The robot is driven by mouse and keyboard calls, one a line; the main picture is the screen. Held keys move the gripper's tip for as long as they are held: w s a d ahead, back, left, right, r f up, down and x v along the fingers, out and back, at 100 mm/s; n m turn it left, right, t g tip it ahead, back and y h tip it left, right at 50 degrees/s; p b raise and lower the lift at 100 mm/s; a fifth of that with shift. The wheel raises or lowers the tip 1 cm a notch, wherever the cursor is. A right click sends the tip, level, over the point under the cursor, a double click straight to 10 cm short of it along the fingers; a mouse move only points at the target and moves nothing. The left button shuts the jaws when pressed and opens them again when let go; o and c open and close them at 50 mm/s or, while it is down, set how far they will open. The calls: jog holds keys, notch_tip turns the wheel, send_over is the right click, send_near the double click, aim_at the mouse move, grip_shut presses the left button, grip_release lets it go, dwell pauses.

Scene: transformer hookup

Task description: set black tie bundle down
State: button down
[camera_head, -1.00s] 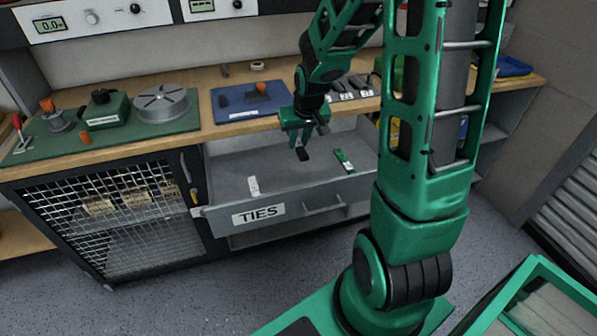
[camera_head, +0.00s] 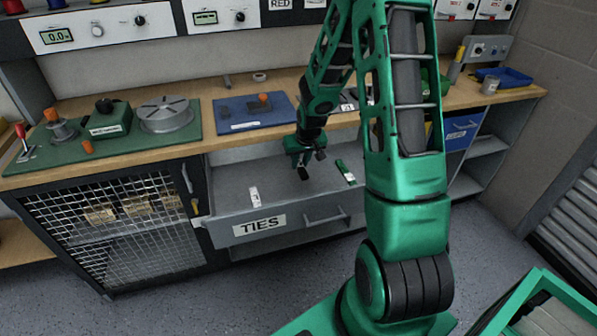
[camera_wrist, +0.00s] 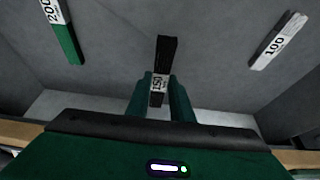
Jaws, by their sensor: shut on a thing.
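My gripper (camera_head: 302,166) is shut on the black tie bundle (camera_head: 303,174), inside the open drawer (camera_head: 222,198) labelled TIES. The wrist view shows the black tie bundle (camera_wrist: 166,60) with a white label, upright in the picture between the two green fingers of my gripper (camera_wrist: 160,92). Whether its lower end touches the drawer floor I cannot tell. A white bundle (camera_head: 255,197) lies to its left in the drawer, marked 100 in the wrist view (camera_wrist: 278,42). A green bundle (camera_head: 345,172) lies to its right, marked 200 in the wrist view (camera_wrist: 63,32).
Above the drawer is a wooden bench (camera_head: 200,140) with a blue mat (camera_head: 255,112) and a green mat (camera_head: 150,143). A mesh-fronted cabinet (camera_head: 110,225) stands left of the drawer. Bare drawer floor lies between the bundles.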

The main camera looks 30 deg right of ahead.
aim_at(301, 167)
jog(key=shift+w+f, duration=0.15)
jog(key=shift+f, duration=1.9)
jog(key=shift+f, duration=0.1)
jog(key=c, duration=1.6)
grip_release()
jog(key=shift+o, duration=0.2)
